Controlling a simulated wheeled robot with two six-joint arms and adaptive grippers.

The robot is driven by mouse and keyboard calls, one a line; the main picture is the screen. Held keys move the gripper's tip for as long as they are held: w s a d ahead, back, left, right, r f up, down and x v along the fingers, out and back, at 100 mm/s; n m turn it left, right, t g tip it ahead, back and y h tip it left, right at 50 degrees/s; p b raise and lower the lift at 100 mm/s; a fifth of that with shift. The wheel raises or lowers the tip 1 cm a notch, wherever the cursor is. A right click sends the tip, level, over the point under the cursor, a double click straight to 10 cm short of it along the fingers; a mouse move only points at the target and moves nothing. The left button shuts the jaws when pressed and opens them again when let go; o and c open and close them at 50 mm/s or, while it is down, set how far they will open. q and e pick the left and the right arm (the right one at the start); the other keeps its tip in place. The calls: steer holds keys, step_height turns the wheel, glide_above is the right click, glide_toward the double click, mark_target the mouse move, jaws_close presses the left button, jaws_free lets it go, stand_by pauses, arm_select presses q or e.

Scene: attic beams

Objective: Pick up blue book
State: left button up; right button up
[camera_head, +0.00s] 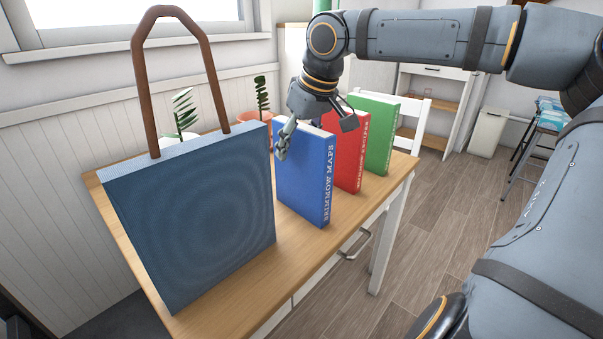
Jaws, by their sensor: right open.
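The blue book (303,178) stands upright on the wooden table, with "Brimmow Maps" in white on its spine. My right gripper (316,138) is open at the top of the blue book. One finger shows in front of its blue cover near the upper left, and the other finger is over towards the red book's side. I cannot tell whether the fingers touch the book. My left gripper is not in view.
A red book (348,152) and a green book (379,130) stand upright to the right. A blue bag (200,215) with a brown handle stands left on the table (235,300). Two potted plants (181,112) (262,95) are behind. Some table front is bare.

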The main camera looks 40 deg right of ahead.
steer(key=shift+f+p, duration=0.25)
steer(key=shift+p, duration=0.15)
steer(key=shift+c, duration=0.4)
jaws_close()
